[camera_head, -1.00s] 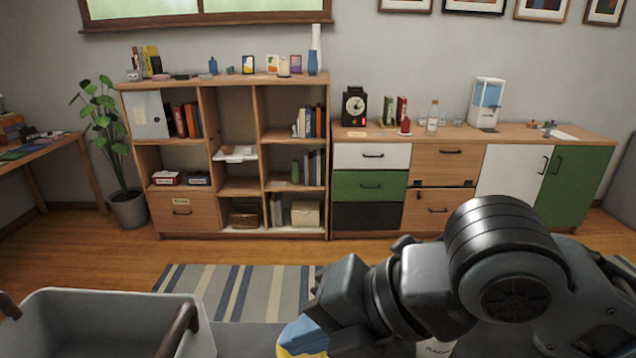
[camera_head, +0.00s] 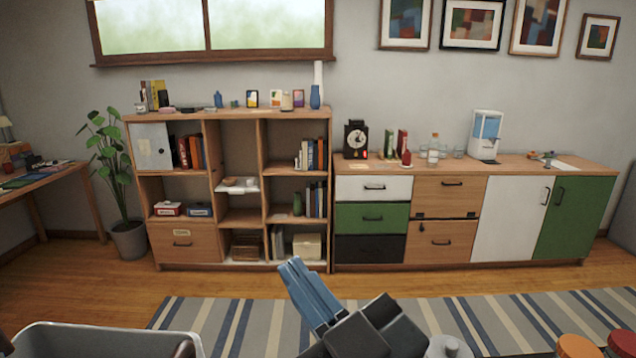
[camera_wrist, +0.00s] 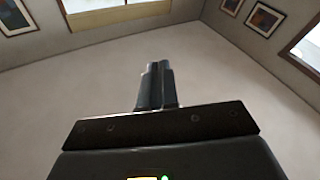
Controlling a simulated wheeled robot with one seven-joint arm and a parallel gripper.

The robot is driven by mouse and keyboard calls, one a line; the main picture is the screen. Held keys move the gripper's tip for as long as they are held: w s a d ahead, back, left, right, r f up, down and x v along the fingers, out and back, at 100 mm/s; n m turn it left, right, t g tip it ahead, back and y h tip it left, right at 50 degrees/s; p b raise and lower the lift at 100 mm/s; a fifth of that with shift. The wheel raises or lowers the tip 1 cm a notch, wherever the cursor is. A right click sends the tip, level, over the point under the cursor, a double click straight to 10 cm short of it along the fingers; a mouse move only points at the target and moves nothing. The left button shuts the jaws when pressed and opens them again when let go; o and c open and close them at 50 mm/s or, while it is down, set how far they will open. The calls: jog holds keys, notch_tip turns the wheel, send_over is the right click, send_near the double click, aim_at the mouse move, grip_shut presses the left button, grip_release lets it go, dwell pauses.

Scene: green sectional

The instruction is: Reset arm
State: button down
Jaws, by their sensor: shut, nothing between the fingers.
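My gripper (camera_head: 290,265) shows at the bottom middle of the head view, its blue-grey fingers closed together and pointing up and a little left. It stands in front of the shelf and the striped rug, with nothing held. In the wrist view the closed fingers (camera_wrist: 155,68) point up toward a blank wall and nothing is between them. Most of my arm lies below the head view's lower edge.
A grey bin (camera_head: 100,338) with brown handles is at the lower left. Orange (camera_head: 577,346) and red (camera_head: 622,343) lids show at the lower right. A wooden shelf (camera_head: 330,200) and a sideboard (camera_head: 505,166) stand along the wall beyond the rug (camera_head: 210,310).

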jog(key=s+d+f+m+h, duration=1)
jog(key=s+d+f+m, duration=0.15)
jog(key=f, duration=0.45)
jog(key=s+d+f+g+h, duration=0.1)
jog(key=s+d+f, duration=0.1)
jog(key=s+d, duration=0.3)
jog(key=s+d+f+n+g+h, duration=0.1)
jog(key=s+d, duration=0.5)
jog(key=s, duration=0.8)
jog(key=shift+d+f, duration=0.15)
jog(key=shift+f, duration=0.45)
